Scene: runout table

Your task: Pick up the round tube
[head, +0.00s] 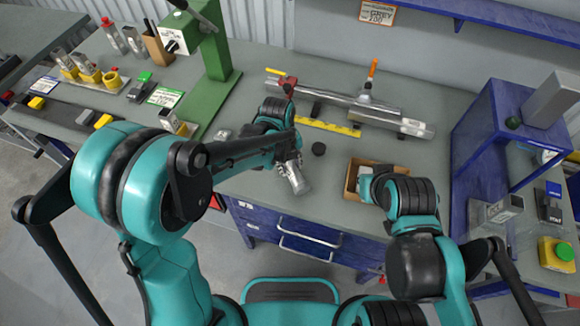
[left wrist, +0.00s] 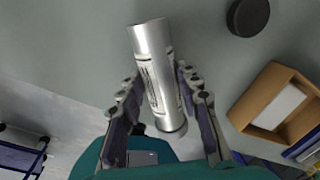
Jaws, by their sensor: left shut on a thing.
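The round tube (left wrist: 156,75) is a shiny silver cylinder with dark printed markings. My left gripper (left wrist: 157,92) has a finger on each side of it and is shut on it. In the head view the tube (head: 295,177) hangs tilted from my left gripper (head: 287,158), over the front part of the grey table. I cannot tell for certain whether its lower end is clear of the table top. My right arm reaches in at the right near the cardboard box, and its fingers do not show.
A black round puck (head: 318,149) lies right of the tube. A cardboard box (head: 351,180) holds a pale block. Behind are a long metal rail (head: 345,98) and a yellow ruler (head: 328,127). A green press (head: 216,75) stands left, a blue stand (head: 487,125) right.

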